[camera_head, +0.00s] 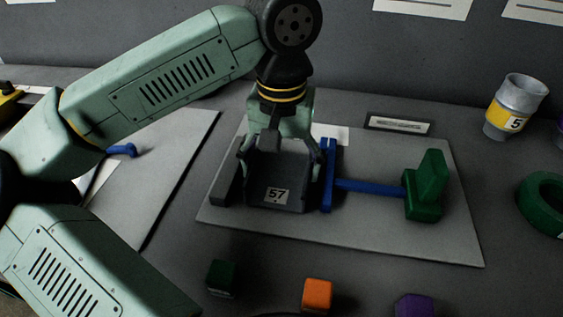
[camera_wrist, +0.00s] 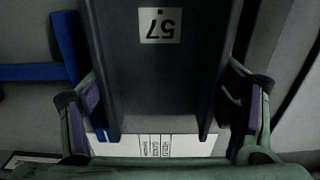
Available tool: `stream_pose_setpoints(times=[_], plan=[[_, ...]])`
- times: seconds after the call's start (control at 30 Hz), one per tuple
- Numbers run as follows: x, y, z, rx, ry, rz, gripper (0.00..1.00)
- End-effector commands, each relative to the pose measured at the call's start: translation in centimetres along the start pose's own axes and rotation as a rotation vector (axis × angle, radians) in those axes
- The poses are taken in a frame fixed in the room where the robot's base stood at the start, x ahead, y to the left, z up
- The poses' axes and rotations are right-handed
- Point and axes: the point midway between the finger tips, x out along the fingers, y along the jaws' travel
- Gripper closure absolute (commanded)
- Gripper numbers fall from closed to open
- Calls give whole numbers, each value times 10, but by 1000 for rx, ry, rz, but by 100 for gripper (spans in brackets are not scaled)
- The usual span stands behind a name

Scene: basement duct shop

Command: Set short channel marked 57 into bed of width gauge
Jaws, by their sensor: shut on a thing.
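The dark grey short channel (camera_head: 262,165) carries a white "57" label. My gripper (camera_head: 281,158) is shut on its two sides from above. In the wrist view the channel (camera_wrist: 160,85) lies between the finger pads of my gripper (camera_wrist: 168,112), its label upside down. The width gauge has a light grey base plate (camera_head: 350,233), a dark fixed block (camera_head: 225,184) at left, a blue jaw (camera_head: 328,176), a blue rod (camera_head: 370,188) and a green block with lever (camera_head: 426,190). The channel is between the dark block and the blue jaw; I cannot tell whether it touches the plate.
Green (camera_head: 221,278), orange (camera_head: 317,295) and purple (camera_head: 415,306) blocks stand along the front. A grey cup marked 5 (camera_head: 516,106) and a green ring (camera_head: 545,204) are at right. Another light board (camera_head: 160,165) lies at left, partly behind my arm.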

Motion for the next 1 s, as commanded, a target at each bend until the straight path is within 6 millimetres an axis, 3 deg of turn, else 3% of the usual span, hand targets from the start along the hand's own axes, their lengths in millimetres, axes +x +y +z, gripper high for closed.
stream_pose_setpoints(times=[0.33, 0.37, 0.63, 1.0], plan=[[2, 0, 0, 0, 0, 0, 51], [2, 0, 0, 0, 0, 0, 19], [3, 0, 0, 0, 0, 0, 1], [1, 0, 0, 0, 0, 0, 0]])
